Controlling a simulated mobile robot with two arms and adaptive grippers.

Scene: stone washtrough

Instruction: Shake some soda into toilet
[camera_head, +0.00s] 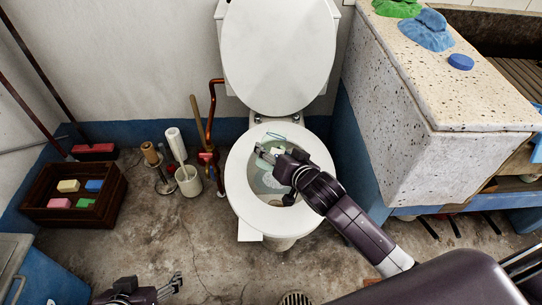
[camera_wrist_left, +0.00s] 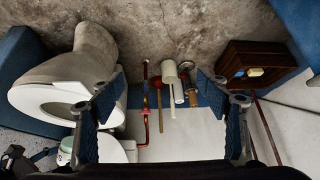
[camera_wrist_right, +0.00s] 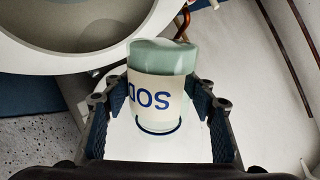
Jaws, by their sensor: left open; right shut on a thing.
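The white toilet (camera_head: 242,185) stands at the middle back with its lid (camera_head: 278,55) raised. My right gripper (camera_head: 266,155) is over the bowl opening. It is shut on the soda container (camera_wrist_right: 160,88), which has a green top and a pale label with blue letters. In the right wrist view the container sits between the two fingers (camera_wrist_right: 158,115), and the toilet rim (camera_wrist_right: 60,62) shows beyond it. In the head view the hand partly hides the container. My left gripper (camera_head: 176,284) is open and empty, low at the left above the floor; its spread fingers (camera_wrist_left: 165,105) show in the left wrist view.
A wooden crate (camera_head: 72,218) with coloured blocks stands on the floor at the left. A white cup (camera_head: 189,186), a plunger and brushes stand between crate and toilet. A speckled stone washtrough (camera_head: 430,160) stands right of the toilet, with cloths (camera_head: 425,32) on top. The floor in front is mostly clear.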

